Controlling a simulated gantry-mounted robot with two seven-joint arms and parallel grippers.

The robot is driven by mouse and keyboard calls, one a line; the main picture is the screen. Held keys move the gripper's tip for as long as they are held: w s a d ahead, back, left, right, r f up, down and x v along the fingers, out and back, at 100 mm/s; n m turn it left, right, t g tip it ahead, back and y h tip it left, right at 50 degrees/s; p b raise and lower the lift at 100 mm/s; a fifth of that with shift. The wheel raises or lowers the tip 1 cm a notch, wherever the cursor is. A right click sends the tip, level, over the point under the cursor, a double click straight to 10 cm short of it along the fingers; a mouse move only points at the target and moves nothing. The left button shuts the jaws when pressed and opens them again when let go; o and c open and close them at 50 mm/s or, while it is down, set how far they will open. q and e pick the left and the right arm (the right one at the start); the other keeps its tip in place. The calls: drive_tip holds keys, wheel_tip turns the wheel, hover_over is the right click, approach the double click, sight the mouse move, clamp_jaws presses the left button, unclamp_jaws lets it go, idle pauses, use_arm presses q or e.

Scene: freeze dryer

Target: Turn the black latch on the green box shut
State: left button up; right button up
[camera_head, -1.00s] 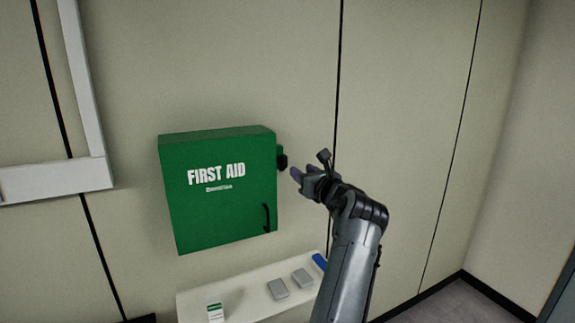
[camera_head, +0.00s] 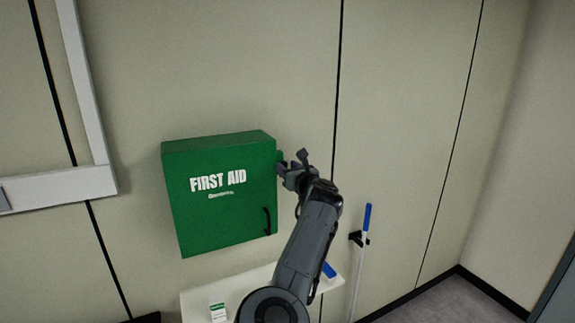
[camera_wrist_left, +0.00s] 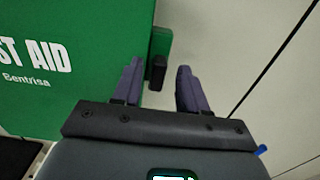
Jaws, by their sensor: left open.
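The green first aid box (camera_head: 218,205) hangs on the wall with its door closed, and a black handle (camera_head: 266,221) is on the door's lower right. It also fills the left of the left wrist view (camera_wrist_left: 75,50). The black latch (camera_wrist_left: 156,72) shows there at the box's right side, beside a green tab. In the head view my gripper hides the latch. My left gripper (camera_head: 288,170) is at the box's right edge. In the left wrist view its open fingers (camera_wrist_left: 160,88) point at the wall, with the latch between them near the left finger; contact cannot be told. My right gripper is not in view.
A white shelf (camera_head: 198,302) below the box holds a small white and green box (camera_head: 217,312) and a blue item (camera_head: 329,269). A blue-topped pole (camera_head: 367,217) stands at the wall to the right. The wall right of the box is otherwise clear.

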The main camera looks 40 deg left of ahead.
use_arm(q)
drive_tip(key=shift+w+a, duration=0.1)
drive_tip(key=shift+a, duration=0.3)
clamp_jaws()
